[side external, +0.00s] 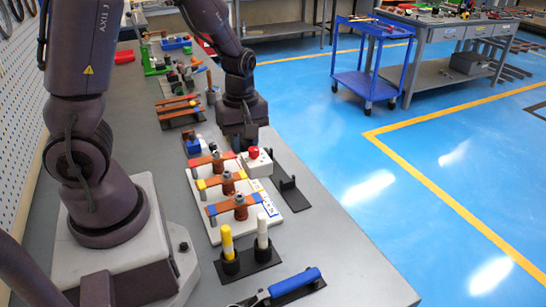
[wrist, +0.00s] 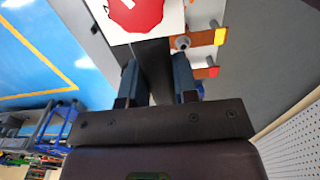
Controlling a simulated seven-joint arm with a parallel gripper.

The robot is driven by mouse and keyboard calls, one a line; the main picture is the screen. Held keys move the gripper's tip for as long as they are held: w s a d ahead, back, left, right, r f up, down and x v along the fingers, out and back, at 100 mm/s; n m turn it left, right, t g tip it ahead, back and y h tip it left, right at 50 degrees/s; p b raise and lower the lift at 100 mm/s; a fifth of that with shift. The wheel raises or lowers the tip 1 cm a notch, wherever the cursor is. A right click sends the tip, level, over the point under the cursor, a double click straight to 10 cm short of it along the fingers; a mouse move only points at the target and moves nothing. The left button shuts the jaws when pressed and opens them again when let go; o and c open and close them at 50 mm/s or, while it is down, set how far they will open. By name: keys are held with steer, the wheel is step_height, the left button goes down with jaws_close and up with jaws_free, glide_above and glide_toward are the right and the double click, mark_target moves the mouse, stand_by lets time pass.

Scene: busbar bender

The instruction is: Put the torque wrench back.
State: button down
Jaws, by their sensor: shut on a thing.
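My gripper (wrist: 158,82) points down over the bench behind the busbar panel, its wrist showing in the side view (side external: 241,130). A blue-handled tool (side external: 297,281) lies at the front edge.
The white box with a red button (side external: 256,160) stands close by my gripper. A white panel (side external: 228,228) carries several orange busbars with coloured ends. A yellow and a white marker-like stick (side external: 227,243) stand in black holders in front. The bench's right side is mostly bare.

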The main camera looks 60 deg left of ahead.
steer(key=w+a+f, duration=0.1)
steer(key=w+f, duration=0.2)
steer(key=w+a+f, duration=0.1)
steer(key=w+f, duration=0.2)
steer(key=w, duration=0.1)
steer(key=w+a+f, duration=0.2)
steer(key=w, duration=0.2)
steer(key=shift+f, duration=0.4)
steer(key=shift+w+a+f, duration=0.1)
steer(key=shift+w+f, duration=0.05)
steer(key=shift+f, duration=0.7)
steer(key=shift+w+f, duration=0.1)
steer(key=shift+f, duration=0.85)
steer(key=shift+f, duration=0.5)
steer(key=c, duration=0.9)
jaws_free()
steer(key=shift+r, duration=0.1)
